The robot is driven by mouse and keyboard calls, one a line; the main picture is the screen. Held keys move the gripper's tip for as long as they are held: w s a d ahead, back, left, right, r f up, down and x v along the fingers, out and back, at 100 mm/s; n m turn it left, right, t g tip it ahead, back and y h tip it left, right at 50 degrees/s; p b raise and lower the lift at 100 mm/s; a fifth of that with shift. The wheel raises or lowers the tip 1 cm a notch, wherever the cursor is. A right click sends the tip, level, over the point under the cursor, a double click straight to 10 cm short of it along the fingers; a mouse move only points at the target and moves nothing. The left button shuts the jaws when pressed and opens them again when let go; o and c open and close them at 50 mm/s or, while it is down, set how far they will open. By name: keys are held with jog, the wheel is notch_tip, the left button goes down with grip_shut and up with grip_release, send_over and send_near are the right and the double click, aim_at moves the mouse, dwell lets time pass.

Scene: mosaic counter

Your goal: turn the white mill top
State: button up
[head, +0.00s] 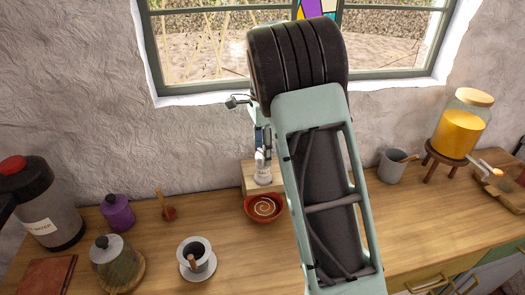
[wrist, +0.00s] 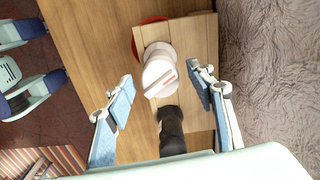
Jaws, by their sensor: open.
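The white mill (head: 263,174) stands upright on a wooden riser against the wall in the head view. In the wrist view its round white top (wrist: 158,77) carries a reddish bar mark. My gripper (wrist: 164,90) is open, with one blue-padded finger on each side of the white top in the picture. Gaps show on both sides, and neither finger appears to touch it. In the head view my gripper (head: 262,140) is over the mill, pointing down, partly hidden by my arm. I cannot tell exactly how far the fingertips are above or around the top.
A dark mill-like object (wrist: 172,130) is close to the white top on the wooden riser (wrist: 203,40). A red bowl with a white spiral (head: 264,208) sits in front. A grey mug (head: 392,167) and an orange-filled jar (head: 462,128) stand to the right.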

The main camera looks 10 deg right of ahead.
notch_tip(320, 180, up, 12)
dwell(0.5)
